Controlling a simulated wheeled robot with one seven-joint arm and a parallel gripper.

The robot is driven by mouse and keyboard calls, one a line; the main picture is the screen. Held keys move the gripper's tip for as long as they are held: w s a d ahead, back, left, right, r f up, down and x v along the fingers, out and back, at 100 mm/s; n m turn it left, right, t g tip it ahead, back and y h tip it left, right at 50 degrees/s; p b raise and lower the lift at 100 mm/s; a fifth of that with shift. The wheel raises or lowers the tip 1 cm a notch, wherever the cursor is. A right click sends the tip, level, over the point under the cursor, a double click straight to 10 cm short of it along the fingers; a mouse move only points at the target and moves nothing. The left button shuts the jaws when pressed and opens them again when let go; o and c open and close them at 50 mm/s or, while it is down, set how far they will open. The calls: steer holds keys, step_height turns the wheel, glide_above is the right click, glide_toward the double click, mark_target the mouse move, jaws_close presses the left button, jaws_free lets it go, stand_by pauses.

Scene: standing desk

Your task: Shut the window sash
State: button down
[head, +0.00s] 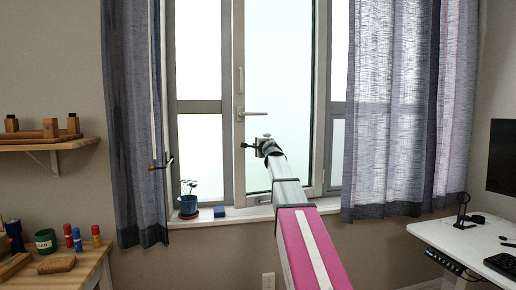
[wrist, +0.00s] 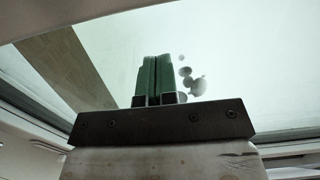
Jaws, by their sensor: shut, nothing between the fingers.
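The window sash (head: 239,60) is a tall pale frame with frosted-looking glass in the middle of the window. Its lever handle (head: 252,113) sticks out sideways on the left stile. A dark strip shows along the sash's right side; I cannot tell how far it stands from its frame. My gripper (head: 247,146) is in front of the glass, below the handle, to the right of the left stile. In the wrist view its green fingers (wrist: 156,80) are together and empty, with pale glass (wrist: 240,60) behind them. Contact with the sash cannot be made out.
A potted plant (head: 188,206) and a small blue block (head: 219,212) stand on the sill (head: 240,214). Curtains hang at the left (head: 135,120) and right (head: 400,110). A white desk (head: 470,250) is at right, a wooden table (head: 88,270) at lower left.

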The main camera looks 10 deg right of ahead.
steer(key=w, duration=0.7)
steer(key=shift+w+a+r, duration=0.15)
steer(key=shift+w+r, duration=0.05)
steer(key=shift+w, duration=0.05)
steer(key=shift+w+r, duration=0.1)
steer(key=shift+w, duration=0.1)
steer(key=s+f, duration=0.1)
steer(key=s, duration=1.5)
steer(key=s+a+f+n+g, duration=0.2)
steer(key=s+f+n+g, duration=0.15)
steer(key=f, duration=0.85)
steer(key=s+a+f+n+g, duration=0.3)
steer(key=s+f, duration=0.2)
steer(key=f, duration=0.7)
steer(key=s+a+f+n+g, duration=0.2)
steer(key=s+f+n+g, duration=0.15)
steer(key=f, duration=0.85)
steer(key=s+f+n+g+h, duration=0.3)
steer(key=s+f+n+g, duration=0.2)
steer(key=s+f, duration=1.5)
steer(key=s+g, duration=0.2)
steer(key=s, duration=0.1)
steer(key=shift+s+d+f+n+g, duration=0.25)
steer(key=shift+s+d+n+g, duration=0.05)
steer(key=shift+s+d+n, duration=0.1)
